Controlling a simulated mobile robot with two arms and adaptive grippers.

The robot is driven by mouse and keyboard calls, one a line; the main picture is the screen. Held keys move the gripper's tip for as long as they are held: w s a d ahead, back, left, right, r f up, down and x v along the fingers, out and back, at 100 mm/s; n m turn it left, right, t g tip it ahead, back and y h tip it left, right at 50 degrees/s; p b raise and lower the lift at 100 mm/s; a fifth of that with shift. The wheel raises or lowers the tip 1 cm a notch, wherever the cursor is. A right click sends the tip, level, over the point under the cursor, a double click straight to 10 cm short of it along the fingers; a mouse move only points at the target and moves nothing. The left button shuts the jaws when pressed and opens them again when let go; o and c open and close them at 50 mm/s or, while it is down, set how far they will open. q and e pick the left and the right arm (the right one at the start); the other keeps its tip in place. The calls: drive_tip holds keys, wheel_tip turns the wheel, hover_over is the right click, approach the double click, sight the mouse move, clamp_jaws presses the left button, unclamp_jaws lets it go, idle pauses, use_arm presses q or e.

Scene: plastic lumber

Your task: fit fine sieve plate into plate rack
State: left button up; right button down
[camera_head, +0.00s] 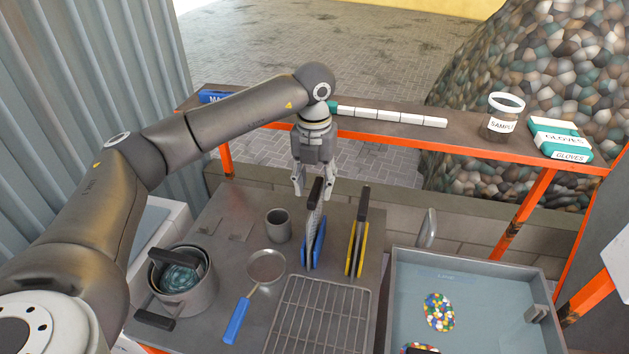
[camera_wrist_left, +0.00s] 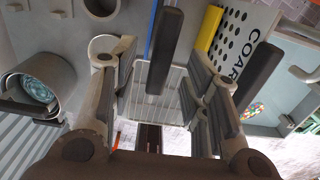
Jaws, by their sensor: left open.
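A thin sieve plate with a black handle (camera_head: 316,192) stands upright in the blue plate rack (camera_head: 308,258). Its label cannot be read, so I cannot confirm that it is the fine one. My left gripper (camera_head: 314,188) is open and points down at this handle. In the left wrist view the handle (camera_wrist_left: 165,50) shows between the spread fingers (camera_wrist_left: 163,85), with a gap on both sides. A second plate with a black handle (camera_head: 363,205) stands in the yellow rack (camera_head: 357,248); the wrist view shows its partly hidden "COAR" lettering (camera_wrist_left: 240,45). My right gripper is out of view.
A wire grid (camera_head: 322,315), a small round sieve with blue handle (camera_head: 265,268), a grey cup (camera_head: 278,225) and a pot (camera_head: 184,280) share the bench. A grey tray (camera_head: 465,275) with colourful bits is right. A shelf (camera_head: 455,134) crosses behind, holding a sample jar (camera_head: 503,115).

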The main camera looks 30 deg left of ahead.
use_arm(q)
drive_tip(key=shift+s+f, duration=0.3)
drive_tip(key=shift+f, duration=0.15)
wheel_tip(320, 180, up, 13)
drive_tip(key=shift+w, duration=0.2)
